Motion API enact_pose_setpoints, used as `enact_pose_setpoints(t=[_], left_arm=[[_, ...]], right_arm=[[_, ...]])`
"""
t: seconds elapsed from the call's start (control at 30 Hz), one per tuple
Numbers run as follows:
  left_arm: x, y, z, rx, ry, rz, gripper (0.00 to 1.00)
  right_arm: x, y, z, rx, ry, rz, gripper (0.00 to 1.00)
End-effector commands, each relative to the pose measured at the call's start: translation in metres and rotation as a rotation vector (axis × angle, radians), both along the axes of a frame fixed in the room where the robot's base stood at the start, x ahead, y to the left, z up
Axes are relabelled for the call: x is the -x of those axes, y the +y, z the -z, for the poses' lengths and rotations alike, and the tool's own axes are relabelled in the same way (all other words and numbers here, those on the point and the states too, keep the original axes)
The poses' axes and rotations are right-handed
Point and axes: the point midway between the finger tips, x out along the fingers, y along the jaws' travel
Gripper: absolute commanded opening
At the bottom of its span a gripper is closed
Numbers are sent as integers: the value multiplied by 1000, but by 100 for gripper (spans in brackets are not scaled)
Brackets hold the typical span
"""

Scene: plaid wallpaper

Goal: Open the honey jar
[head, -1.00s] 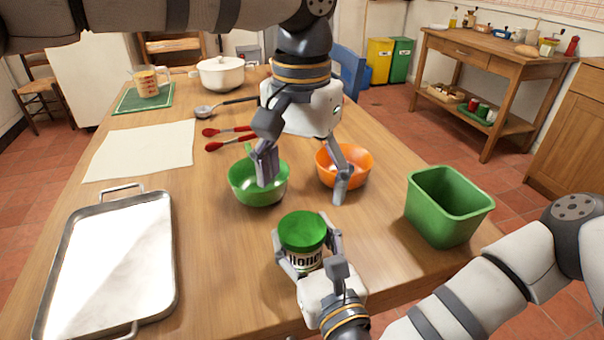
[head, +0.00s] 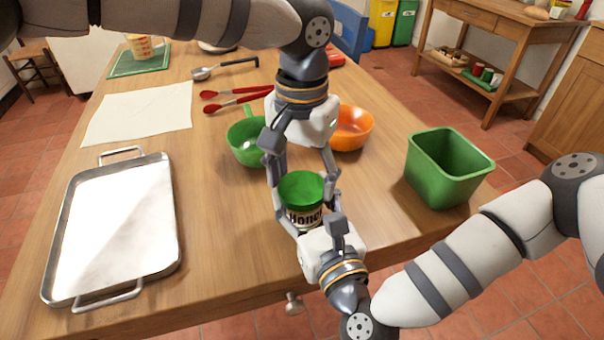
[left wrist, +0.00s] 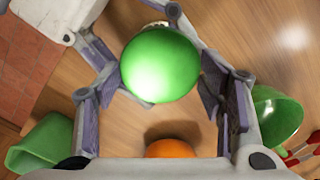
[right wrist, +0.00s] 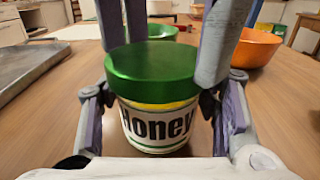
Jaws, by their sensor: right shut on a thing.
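The honey jar (head: 304,217) stands upright near the table's front edge, its green lid (head: 301,187) on top. Its label shows in the right wrist view (right wrist: 157,125). My right gripper (head: 306,204) is shut on the jar's body from the front. My left gripper (head: 301,174) points down from above, its open fingers on either side of the lid. The left fingers also show beside the lid in the right wrist view.
A green bowl (head: 243,151) and an orange bowl (head: 353,128) stand just behind the jar. A green bin (head: 447,181) is to the right, a metal tray (head: 166,235) to the left. Red-handled utensils (head: 235,103) and a cloth (head: 130,113) lie farther back.

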Motion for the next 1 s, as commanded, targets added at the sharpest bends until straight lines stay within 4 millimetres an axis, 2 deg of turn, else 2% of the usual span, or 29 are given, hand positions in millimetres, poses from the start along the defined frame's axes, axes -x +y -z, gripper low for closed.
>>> enact_pose_setpoints(t=[0.03,0.1,0.43,0.6,0.83,0.93,1.0], left_arm=[[0,1,3,-4,4,0,67],[0,1,3,-5,4,0,83],[0,1,0,-3,2,0,83],[0,0,-29,0,0,-1,83],[0,1,-49,0,1,-1,80],[0,1,-70,3,-2,-2,80],[1,1,-77,3,0,-1,80]], right_arm=[[0,0,-1,-1,-3,-1,0],[0,1,-1,-2,-2,-1,0],[0,1,-1,-2,-2,-1,0],[0,0,-1,-1,-2,-1,0],[0,0,-1,-2,-2,-1,0],[0,0,-1,-1,-2,-1,0],[0,0,-1,-1,-2,-1,0]])
